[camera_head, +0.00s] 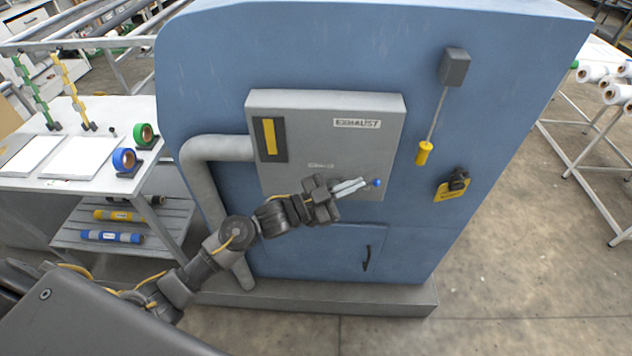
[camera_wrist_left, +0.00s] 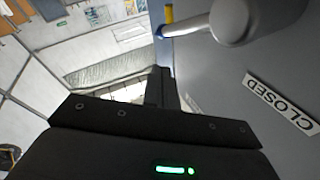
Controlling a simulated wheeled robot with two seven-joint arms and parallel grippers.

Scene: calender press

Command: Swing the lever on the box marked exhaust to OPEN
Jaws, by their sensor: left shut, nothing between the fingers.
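The grey exhaust box (camera_head: 290,103) is on the front of the blue machine, with an EXHAUST label (camera_head: 357,124) at its top right. Its pale grey lever (camera_head: 350,187) ends in a blue knob (camera_head: 377,183) pointing right; my gripper hides part of it. In the left wrist view the lever's round hub (camera_wrist_left: 245,18) is at the top, with the blue knob (camera_wrist_left: 159,32) to its left. A CLOSED label (camera_wrist_left: 280,100) is on the box face. My left gripper (camera_head: 328,193) is shut and empty, close to the lever; contact cannot be told. My right gripper is not in view.
A yellow strip in a dark slot (camera_head: 270,138) is at the box's left. A grey pipe (camera_head: 205,165) leaves that side.

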